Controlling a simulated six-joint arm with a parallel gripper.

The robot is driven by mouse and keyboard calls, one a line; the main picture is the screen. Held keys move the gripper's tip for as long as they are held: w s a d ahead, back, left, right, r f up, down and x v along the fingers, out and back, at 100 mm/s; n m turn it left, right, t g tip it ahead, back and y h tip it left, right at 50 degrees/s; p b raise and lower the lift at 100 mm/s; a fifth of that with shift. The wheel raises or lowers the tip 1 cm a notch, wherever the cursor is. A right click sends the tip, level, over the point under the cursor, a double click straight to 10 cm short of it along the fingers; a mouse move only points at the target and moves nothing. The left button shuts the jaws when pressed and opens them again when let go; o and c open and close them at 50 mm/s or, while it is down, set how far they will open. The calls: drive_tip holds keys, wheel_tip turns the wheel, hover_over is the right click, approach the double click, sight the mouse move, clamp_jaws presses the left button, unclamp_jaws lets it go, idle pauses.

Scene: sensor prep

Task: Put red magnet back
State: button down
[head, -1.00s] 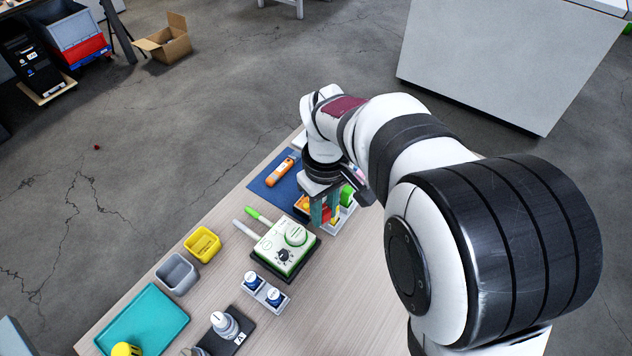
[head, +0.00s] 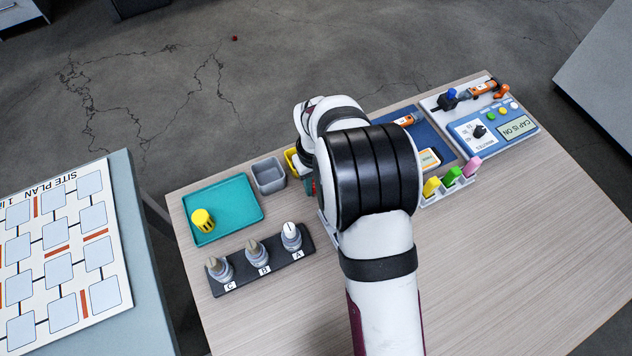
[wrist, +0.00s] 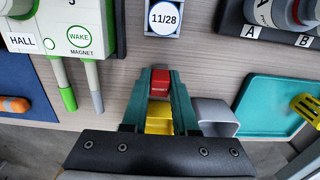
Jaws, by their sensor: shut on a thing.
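The red magnet (wrist: 160,82), a small block with a label, is between the teal fingertips of my gripper (wrist: 160,76) in the wrist view. My gripper is shut on it. The yellow bin (wrist: 159,118) shows between the fingers, beyond the magnet. I cannot tell the magnet's height above the bin.
A grey bin (head: 269,175) stands beside the yellow one. A teal tray (head: 232,201) holds a yellow cap (head: 203,220). A dark rack (head: 262,267) carries several sensors at the front left. A holder (head: 447,191) with coloured pieces stands right of my arm.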

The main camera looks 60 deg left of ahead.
drive_tip(key=shift+f, duration=0.25)
drive_tip(key=c, duration=0.7)
unclamp_jaws()
